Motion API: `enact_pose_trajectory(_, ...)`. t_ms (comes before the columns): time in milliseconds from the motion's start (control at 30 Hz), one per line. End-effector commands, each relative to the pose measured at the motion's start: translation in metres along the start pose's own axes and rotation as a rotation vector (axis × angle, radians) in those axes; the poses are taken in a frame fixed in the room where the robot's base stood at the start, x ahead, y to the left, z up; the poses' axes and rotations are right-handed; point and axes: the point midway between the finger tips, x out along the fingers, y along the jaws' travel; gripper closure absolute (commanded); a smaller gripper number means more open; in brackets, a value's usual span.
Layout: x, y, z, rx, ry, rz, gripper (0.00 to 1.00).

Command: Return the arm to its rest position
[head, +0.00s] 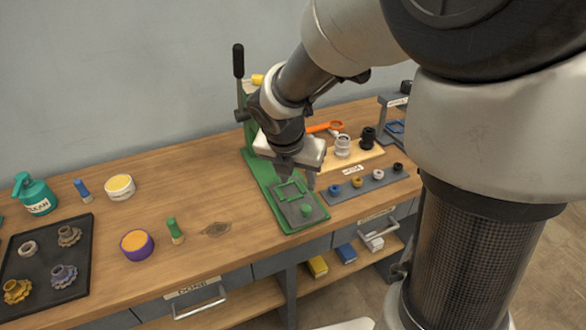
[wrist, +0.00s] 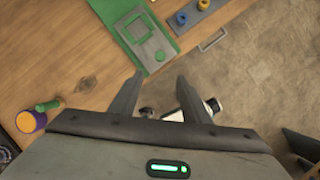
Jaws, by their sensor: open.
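My gripper (head: 294,176) hangs at the end of my arm above the green press stand (head: 262,172) on the wooden bench (head: 140,170). In the wrist view my gripper (wrist: 160,95) shows its two fingers spread apart with nothing between them. The front of the stand's green base (wrist: 163,65), with a grey plate on it, lies beyond the fingertips in that view. In the head view, my arm and gripper hide part of the stand. Its upright lever (head: 239,65) with a black knob stands to the left of my wrist.
A dark tray (head: 48,240) with several gears stands at the left. A green bottle (head: 35,195), a yellow-topped tin (head: 119,187) and a purple tub (head: 137,244) are near it. A grey strip with rings (head: 360,184) lies right of the stand.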

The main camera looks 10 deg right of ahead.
Motion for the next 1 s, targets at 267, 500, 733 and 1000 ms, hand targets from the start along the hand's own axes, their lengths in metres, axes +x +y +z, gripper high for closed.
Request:
enact_pose_trajectory(267,-0.001,0.0,0.0,0.006,-0.001,0.0,0.57)
enact_pose_trajectory(500,-0.052,-0.028,0.002,0.487,-0.033,0.011,0.57)
enact_pose_trajectory(733,-0.135,-0.078,-0.027,1.506,0.012,0.093,0.57)
enact_pose_trajectory(1000,-0.186,-0.103,-0.073,2.397,0.242,0.143,0.57)
